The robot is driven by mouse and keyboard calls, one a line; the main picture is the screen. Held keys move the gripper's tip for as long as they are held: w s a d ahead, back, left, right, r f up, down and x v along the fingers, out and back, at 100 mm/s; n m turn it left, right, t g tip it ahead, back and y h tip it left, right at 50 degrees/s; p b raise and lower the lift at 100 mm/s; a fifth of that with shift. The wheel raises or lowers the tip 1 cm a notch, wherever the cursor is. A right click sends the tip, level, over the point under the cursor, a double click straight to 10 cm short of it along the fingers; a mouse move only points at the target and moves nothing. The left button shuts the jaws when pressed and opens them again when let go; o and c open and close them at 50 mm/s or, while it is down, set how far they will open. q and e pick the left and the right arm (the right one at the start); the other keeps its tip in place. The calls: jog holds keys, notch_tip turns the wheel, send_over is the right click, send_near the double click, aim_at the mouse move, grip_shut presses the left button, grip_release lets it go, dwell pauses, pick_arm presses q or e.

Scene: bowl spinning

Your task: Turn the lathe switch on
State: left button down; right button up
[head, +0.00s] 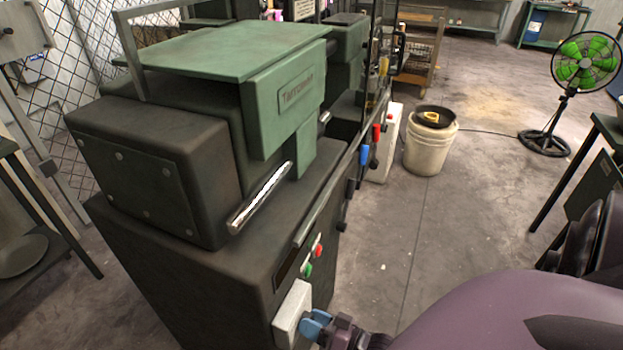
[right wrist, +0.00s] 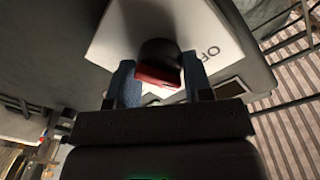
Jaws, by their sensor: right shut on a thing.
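The green lathe (head: 215,60) stands on a dark cabinet at the left and middle of the head view. A white switch box (head: 291,312) is on the cabinet's front, low in the view. In the right wrist view its white plate (right wrist: 120,35) carries a black and red switch knob (right wrist: 159,62) and lettering that reads "OF", the rest hidden. My right gripper (head: 318,324) is at the switch box. In the right wrist view its two blue fingers (right wrist: 160,85) stand on either side of the knob, shut on it. My left gripper is not in view.
Green and red buttons (head: 313,259) sit on the cabinet above the switch box. A white bucket (head: 430,147) and a green fan (head: 585,62) stand on the floor beyond. The concrete floor right of the lathe is mostly clear.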

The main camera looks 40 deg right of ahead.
jog(key=m+b, duration=0.1)
jog(key=m, duration=0.3)
jog(key=shift+f, duration=0.15)
jog(key=m+b, duration=0.1)
jog(key=m, duration=0.3)
jog(key=shift+d+m+g+b, duration=0.1)
jog(key=shift+m+g+b, duration=0.2)
jog(key=shift+b, duration=0.05)
jog(key=shift+m+y+b, duration=0.3)
jog(key=shift+m, duration=0.3)
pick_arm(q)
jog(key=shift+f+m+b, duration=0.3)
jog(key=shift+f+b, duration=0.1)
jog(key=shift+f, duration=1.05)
pick_arm(e)
jog(key=shift+m, duration=0.9)
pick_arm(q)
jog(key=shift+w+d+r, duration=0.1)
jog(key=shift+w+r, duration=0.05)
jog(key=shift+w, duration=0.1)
pick_arm(e)
jog(key=o, duration=0.8)
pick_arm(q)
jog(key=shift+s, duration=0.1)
pick_arm(e)
jog(key=shift+o, duration=0.4)
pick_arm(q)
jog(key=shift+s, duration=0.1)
